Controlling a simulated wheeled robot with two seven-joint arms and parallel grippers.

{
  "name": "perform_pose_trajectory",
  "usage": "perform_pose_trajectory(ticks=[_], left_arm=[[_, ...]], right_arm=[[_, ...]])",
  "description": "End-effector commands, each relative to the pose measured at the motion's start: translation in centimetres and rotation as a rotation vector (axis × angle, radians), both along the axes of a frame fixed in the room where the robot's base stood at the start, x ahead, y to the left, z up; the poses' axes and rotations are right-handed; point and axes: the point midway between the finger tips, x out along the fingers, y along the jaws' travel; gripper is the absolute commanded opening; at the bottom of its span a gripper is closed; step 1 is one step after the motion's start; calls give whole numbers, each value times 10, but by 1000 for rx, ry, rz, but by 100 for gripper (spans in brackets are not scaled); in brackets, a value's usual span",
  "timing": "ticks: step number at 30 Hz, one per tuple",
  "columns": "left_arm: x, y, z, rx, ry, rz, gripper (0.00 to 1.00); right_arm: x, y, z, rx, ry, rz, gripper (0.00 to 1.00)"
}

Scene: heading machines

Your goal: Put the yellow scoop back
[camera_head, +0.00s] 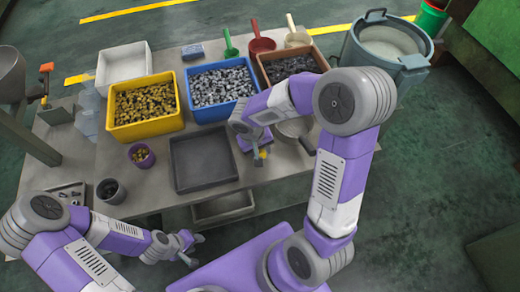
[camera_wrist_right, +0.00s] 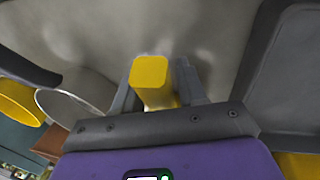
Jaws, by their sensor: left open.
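The yellow scoop shows only as a small yellow piece (camera_head: 264,154) at my right gripper (camera_head: 258,150), above the table's right part. In the right wrist view, its square-ended yellow handle (camera_wrist_right: 150,72) stands between the two grey fingers (camera_wrist_right: 158,90), which look closed on it. The scoop's bowl is hidden. My left gripper (camera_head: 192,248) is open and empty, low in the head view, in front of the table's edge.
The table (camera_head: 135,190) carries a yellow bin (camera_head: 145,128), a blue bin (camera_head: 207,114), a brown bin (camera_head: 270,78) and an empty dark tray (camera_head: 204,160). Green (camera_head: 230,48), red (camera_head: 262,44) and cream (camera_head: 297,36) scoops lie behind. A large bucket (camera_head: 365,70) stands at right.

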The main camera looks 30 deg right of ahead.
Motion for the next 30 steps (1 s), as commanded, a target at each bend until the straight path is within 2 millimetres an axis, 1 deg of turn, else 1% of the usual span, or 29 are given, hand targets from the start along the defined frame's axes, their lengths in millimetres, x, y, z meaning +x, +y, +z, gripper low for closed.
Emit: perform_pose_trajectory(ticks=[1,2,3,10,14,17,24,27,30], left_arm=[[0,0,0,0,0,0,43],[0,0,1,0,0,0,43],[0,0,1,0,0,0,43],[0,0,1,0,0,0,43],[0,0,6,0,0,0,43],[0,0,12,0,0,0,43],[0,0,31,0,0,0,43],[0,0,37,0,0,0,43],[0,0,41,0,0,0,43]], right_arm=[[0,0,0,0,0,0,49],[0,0,0,0,0,0,54],[0,0,0,0,0,0,55],[0,0,1,0,0,0,55],[0,0,5,0,0,0,55],[1,3,22,-1,-4,0,55],[1,14,75,0,-5,1,55],[1,18,94,1,-4,0,55],[1,21,108,1,-3,1,55]])
